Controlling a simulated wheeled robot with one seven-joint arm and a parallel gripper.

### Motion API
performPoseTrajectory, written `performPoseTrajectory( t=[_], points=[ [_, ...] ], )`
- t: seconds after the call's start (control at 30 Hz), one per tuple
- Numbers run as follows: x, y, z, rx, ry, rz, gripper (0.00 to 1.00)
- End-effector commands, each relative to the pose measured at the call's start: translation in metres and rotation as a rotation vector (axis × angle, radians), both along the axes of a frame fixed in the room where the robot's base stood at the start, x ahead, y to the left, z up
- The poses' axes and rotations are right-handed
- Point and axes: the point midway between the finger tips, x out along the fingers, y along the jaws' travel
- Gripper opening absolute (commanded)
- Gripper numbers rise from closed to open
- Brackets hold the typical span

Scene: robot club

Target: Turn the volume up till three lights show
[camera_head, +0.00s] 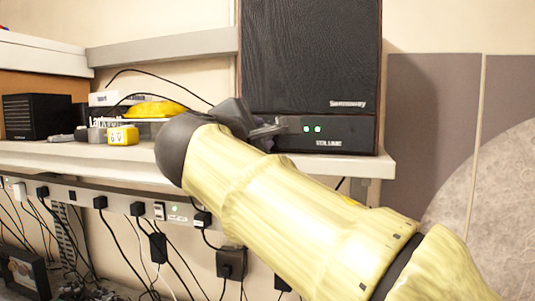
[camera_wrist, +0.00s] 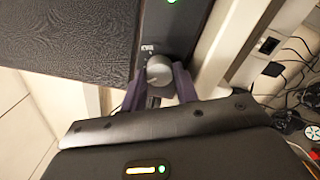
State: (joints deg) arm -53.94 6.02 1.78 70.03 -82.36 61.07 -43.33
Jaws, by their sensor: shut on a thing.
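A black speaker (camera_head: 310,60) stands on the shelf, with a lower front panel marked VOLUME. Two green lights (camera_head: 312,129) are lit side by side on that panel. The round grey volume knob (camera_wrist: 158,70) shows in the wrist view, with a pale mark on its face. My gripper (camera_wrist: 159,80) has its two dark purple fingers on either side of the knob and is shut on it. In the head view my gripper (camera_head: 266,130) reaches the panel's left end and hides the knob. A green light (camera_wrist: 172,1) shows at the wrist view's top edge.
The white shelf (camera_head: 345,163) carries the speaker. A small black box (camera_head: 37,116), a yellow item (camera_head: 123,135) and other small things stand at its left. Below hangs a power strip (camera_head: 120,204) with several plugs and dangling cables.

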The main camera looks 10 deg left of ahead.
Motion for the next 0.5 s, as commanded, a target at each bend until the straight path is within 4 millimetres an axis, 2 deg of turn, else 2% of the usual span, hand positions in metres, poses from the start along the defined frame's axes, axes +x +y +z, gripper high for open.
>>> performPoseTrajectory(
  t=[0.03,0.2,0.5],
  points=[
    [0.0009,-0.0006,-0.0057,0.046,-0.002,-0.003,0.07],
    [0.0008,0.0001,-0.0046,0.188,-0.012,-0.002,0.07],
    [0.0007,0.0004,-0.0025,0.347,-0.024,-0.002,0.07]
  ],
)
